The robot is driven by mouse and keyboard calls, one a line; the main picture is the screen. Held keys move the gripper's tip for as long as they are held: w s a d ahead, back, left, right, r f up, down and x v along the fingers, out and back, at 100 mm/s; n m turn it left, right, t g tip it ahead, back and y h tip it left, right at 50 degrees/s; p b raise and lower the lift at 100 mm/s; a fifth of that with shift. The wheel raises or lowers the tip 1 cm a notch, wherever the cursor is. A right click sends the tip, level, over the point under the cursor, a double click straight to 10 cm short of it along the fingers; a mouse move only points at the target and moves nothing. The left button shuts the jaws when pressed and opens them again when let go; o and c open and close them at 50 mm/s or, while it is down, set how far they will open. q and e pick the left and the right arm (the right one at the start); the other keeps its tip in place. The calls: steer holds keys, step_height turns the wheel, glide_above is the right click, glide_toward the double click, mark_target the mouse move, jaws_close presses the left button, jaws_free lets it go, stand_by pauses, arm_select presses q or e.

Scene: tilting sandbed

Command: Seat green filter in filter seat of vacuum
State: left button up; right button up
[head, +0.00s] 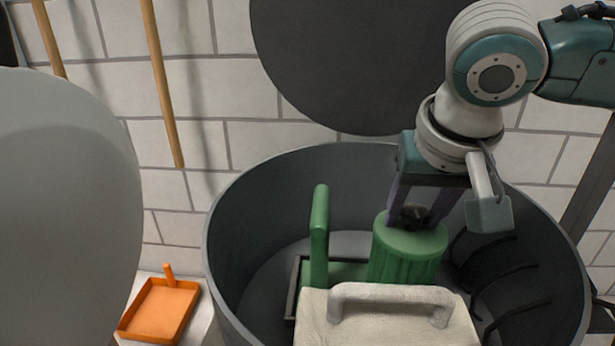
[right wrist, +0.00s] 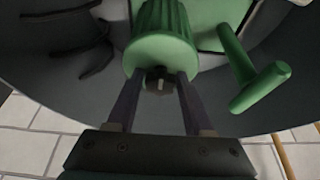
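The green filter (head: 405,252), a ribbed cylinder with a dark knob (head: 413,217) on its flat top, stands upright inside the large grey drum (head: 232,205), which seems to be the vacuum's body. My right gripper (head: 420,212) is above the filter, pointing down, its fingers on either side of the knob. In the right wrist view the fingertips (right wrist: 161,76) are apart, with the knob (right wrist: 159,80) between them and narrow gaps showing. The filter's lower end and the filter seat are hidden, so I cannot tell whether it is seated. My left gripper is out of view.
A green T-shaped handle (head: 320,235) stands left of the filter. An off-white block with a handle (head: 390,322) is in front. Dark curved hoses or ribs (head: 500,275) line the drum's right side. An orange dustpan (head: 160,310) lies outside at left. A dark disc (head: 340,60) is behind.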

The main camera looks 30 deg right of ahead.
steer(key=o, duration=0.3)
steer(key=shift+o, duration=0.2)
steer(key=shift+r, duration=0.25)
steer(key=p+v, duration=0.6)
steer(key=v, duration=0.5)
steer(key=shift+s+r, duration=0.15)
steer(key=shift+r, duration=0.2)
steer(key=shift+a, duration=0.1)
